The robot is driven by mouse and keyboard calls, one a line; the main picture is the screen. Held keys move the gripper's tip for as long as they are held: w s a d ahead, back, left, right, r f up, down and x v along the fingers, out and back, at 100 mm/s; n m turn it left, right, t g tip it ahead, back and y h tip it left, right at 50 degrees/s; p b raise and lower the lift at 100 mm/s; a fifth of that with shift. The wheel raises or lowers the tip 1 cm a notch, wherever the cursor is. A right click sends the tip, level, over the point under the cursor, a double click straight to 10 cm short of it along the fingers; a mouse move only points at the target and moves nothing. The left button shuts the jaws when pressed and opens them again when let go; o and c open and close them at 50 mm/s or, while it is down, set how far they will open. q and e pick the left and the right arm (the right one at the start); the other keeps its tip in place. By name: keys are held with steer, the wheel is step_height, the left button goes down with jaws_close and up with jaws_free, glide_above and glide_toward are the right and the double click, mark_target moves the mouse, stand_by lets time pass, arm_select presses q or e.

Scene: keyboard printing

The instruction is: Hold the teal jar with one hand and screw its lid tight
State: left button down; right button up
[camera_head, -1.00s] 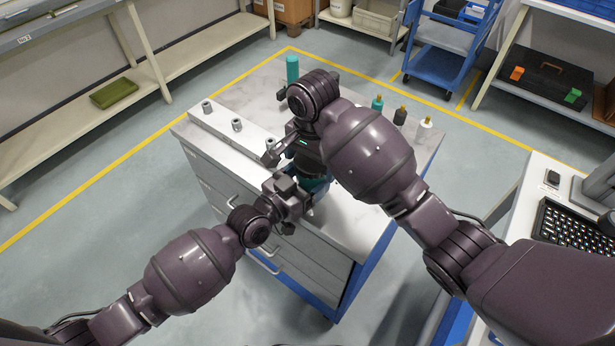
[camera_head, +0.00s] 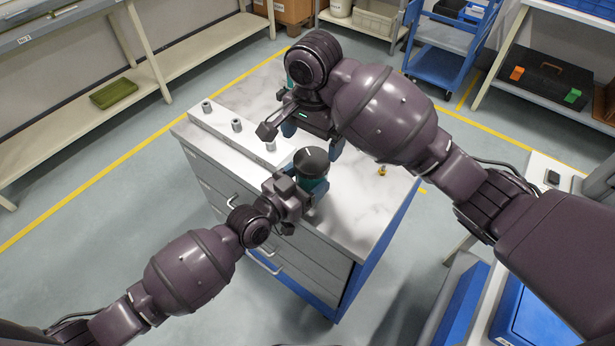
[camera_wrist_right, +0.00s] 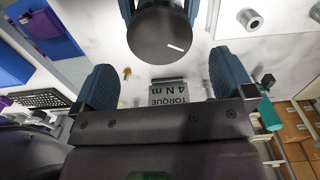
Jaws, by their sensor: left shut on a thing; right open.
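The teal jar (camera_head: 316,186) stands upright at the near edge of the white-topped cabinet. A dark round lid (camera_head: 311,161) sits on its top; how tight it is I cannot tell. The lid also shows in the right wrist view (camera_wrist_right: 160,36), with a white mark near its rim. My left gripper (camera_head: 308,190) is shut on the jar's side, and its blue fingers flank the lid in the wrist view. My right gripper (camera_head: 313,138) is open and empty, behind and apart from the lid. Its two blue fingers are spread wide in the wrist view (camera_wrist_right: 165,82).
A white rail with several grey metal pieces (camera_head: 236,125) lies along the cabinet's left side. A "TORQUE 4 Nm" plate (camera_wrist_right: 180,93) lies on the worktop. A small yellow tip (camera_head: 381,171) shows beside my right arm. The worktop's front right is clear.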

step_height(320, 180, up, 11)
stand_by(0.4)
stand_by(0.4)
arm_select(q)
jaws_free()
steer(key=v, duration=1.2)
steer(key=shift+r, duration=0.1)
